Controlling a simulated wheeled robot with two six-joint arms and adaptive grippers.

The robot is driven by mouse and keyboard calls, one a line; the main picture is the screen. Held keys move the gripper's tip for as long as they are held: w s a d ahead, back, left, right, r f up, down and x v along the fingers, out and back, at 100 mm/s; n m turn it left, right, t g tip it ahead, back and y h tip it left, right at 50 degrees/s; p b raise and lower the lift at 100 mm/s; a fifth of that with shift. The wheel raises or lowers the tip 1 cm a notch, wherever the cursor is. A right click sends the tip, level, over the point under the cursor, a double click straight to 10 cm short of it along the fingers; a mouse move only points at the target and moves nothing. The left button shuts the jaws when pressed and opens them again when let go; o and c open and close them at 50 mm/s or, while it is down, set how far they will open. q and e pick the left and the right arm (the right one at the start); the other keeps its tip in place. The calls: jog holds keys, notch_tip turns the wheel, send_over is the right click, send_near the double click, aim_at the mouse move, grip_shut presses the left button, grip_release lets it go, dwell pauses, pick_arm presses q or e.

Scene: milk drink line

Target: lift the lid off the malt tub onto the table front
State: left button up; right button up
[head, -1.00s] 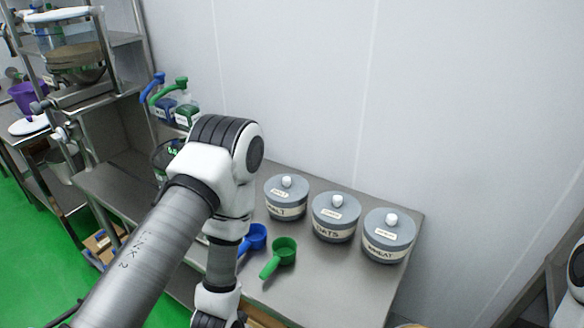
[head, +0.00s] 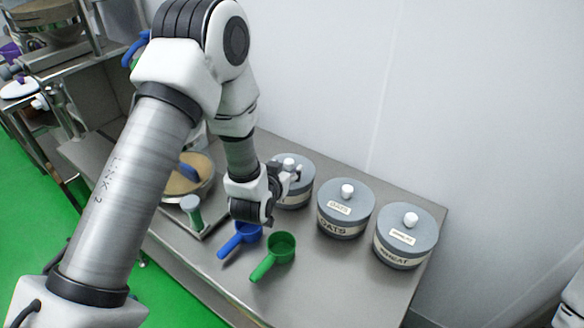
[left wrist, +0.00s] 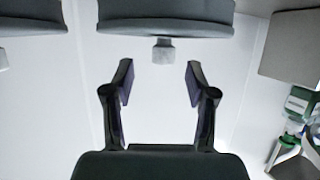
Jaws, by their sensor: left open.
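The grey malt tub (head: 293,201) stands at the left end of a row of tubs on the metal table. Its lid is on, with a pale knob on top; my gripper partly covers it in the head view. My left gripper (head: 289,180) is at this lid, coming from the left. In the left wrist view, which looks upside down, the lid (left wrist: 165,22) and its knob (left wrist: 163,52) show just ahead of the gap between the open, empty fingers (left wrist: 159,75). The knob looks lined up with the gap. My right gripper is out of view.
The oats tub (head: 343,222) and wheat tub (head: 404,250) stand to the right, lids on. A blue scoop (head: 238,240) and a green scoop (head: 273,257) lie in front. A bowl (head: 205,165) is left. The front right table (head: 340,285) is clear.

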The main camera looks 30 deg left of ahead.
aim_at(287, 166)
pick_arm(q)
jog(key=shift+w+a+f+p, duration=0.1)
jog(key=shift+w+a+p, duration=0.1)
jog(key=shift+w+p, duration=0.25)
jog(key=shift+w+a+p, duration=0.15)
jog(key=shift+w+p, duration=0.2)
jog(key=shift+w, duration=0.15)
jog(key=w, duration=0.1)
jog(key=f, duration=0.1)
jog(key=w+f, duration=0.1)
jog(key=shift+w+a, duration=0.25)
jog(key=shift+w, duration=0.1)
jog(key=shift+s, duration=0.15)
jog(key=shift+s+d+r, duration=0.1)
jog(key=shift+r, duration=0.1)
jog(key=c, duration=0.5)
grip_shut()
jog(key=shift+f, duration=0.1)
